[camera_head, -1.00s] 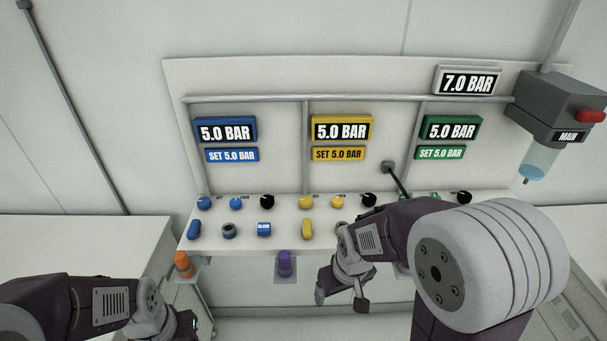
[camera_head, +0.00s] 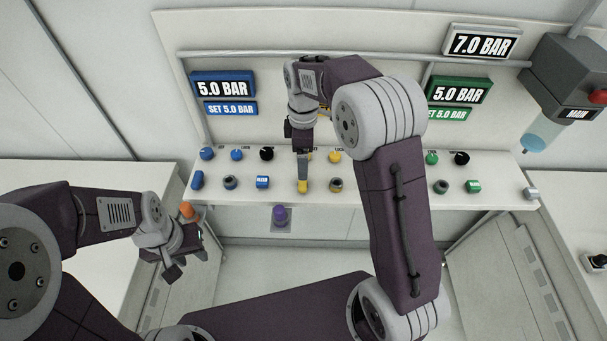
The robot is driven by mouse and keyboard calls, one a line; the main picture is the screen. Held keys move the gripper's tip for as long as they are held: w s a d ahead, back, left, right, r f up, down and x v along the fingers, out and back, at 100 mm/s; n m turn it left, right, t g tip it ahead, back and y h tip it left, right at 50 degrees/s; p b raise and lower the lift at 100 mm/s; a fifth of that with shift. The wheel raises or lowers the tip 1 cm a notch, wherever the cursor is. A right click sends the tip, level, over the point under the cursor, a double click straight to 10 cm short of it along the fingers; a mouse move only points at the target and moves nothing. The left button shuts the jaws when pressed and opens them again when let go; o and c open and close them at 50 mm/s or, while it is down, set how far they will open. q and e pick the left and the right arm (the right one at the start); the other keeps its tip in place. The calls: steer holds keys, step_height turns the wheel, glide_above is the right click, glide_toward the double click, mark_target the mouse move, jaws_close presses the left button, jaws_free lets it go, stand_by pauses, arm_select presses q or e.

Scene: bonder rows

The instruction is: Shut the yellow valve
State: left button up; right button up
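The yellow valve handle (camera_head: 303,188) is on the sloped white panel, in the front row between the blue-labelled button and a round port. Its upper part is hidden by my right gripper (camera_head: 303,179), which points down onto it. The fingers are seen edge-on, so I cannot tell whether they touch or grip the handle. The yellow pressure display is mostly hidden behind my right arm. My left gripper (camera_head: 187,265) is open and empty, low at the left, in front of the panel's edge.
A blue valve handle (camera_head: 197,180) and a green button (camera_head: 473,186) share the front row. An orange knob (camera_head: 187,209) and a purple knob (camera_head: 280,214) stick out below the panel. The blue display (camera_head: 223,84) and green display (camera_head: 459,90) read 5.0 BAR; the main display (camera_head: 481,42) reads 7.0 BAR.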

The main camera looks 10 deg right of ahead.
mark_target(303, 183)
steer(key=shift+s+a+f, duration=0.1)
steer(key=shift+s+a, duration=0.05)
step_height(303, 183, down, 8)
steer(key=shift+r, duration=0.2)
steer(key=shift+f, duration=0.55)
steer(key=c, duration=1.4)
